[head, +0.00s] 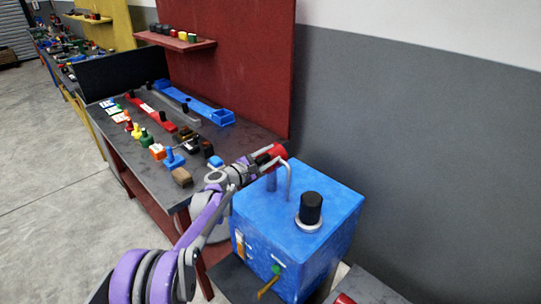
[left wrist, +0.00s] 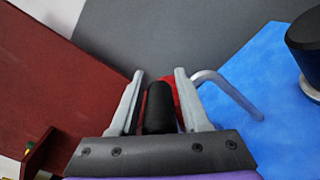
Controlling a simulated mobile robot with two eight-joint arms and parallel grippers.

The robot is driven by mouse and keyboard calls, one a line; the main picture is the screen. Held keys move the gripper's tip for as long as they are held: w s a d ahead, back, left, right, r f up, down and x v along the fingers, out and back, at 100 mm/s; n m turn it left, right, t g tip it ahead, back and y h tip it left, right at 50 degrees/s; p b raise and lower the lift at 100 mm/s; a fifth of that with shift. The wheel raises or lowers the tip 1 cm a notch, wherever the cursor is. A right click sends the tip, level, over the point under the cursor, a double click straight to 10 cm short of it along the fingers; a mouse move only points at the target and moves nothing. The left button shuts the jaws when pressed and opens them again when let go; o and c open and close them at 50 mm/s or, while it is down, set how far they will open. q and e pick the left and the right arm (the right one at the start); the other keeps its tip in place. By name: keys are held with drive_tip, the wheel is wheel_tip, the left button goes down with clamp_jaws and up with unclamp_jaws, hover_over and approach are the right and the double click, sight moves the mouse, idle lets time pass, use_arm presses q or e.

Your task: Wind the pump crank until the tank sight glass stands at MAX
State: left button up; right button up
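The pump is a blue box (head: 325,235) at the lower middle, with a black knob (head: 311,208) on top. A bent grey metal rod (head: 288,182) stands at its back edge; it also shows in the left wrist view (left wrist: 230,90). A narrow white and orange strip (head: 239,244), perhaps the sight glass, is on its front; its level is too small to read. My left gripper (head: 264,158) is at the red crank part (head: 278,151). In the left wrist view a black handle (left wrist: 159,108) lies between my two fingers; whether they press it is unclear. My right gripper is out of view.
A green and orange lever (head: 268,284) sticks out low on the box front. A red panel (head: 235,60) and grey wall bound the back.

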use_arm(q)
drive_tip(key=shift+o, duration=0.8)
drive_tip(key=b+v, duration=0.2)
drive_tip(key=v, duration=0.8)
drive_tip(key=shift+s+a, duration=0.25)
drive_tip(key=shift+a, duration=0.05)
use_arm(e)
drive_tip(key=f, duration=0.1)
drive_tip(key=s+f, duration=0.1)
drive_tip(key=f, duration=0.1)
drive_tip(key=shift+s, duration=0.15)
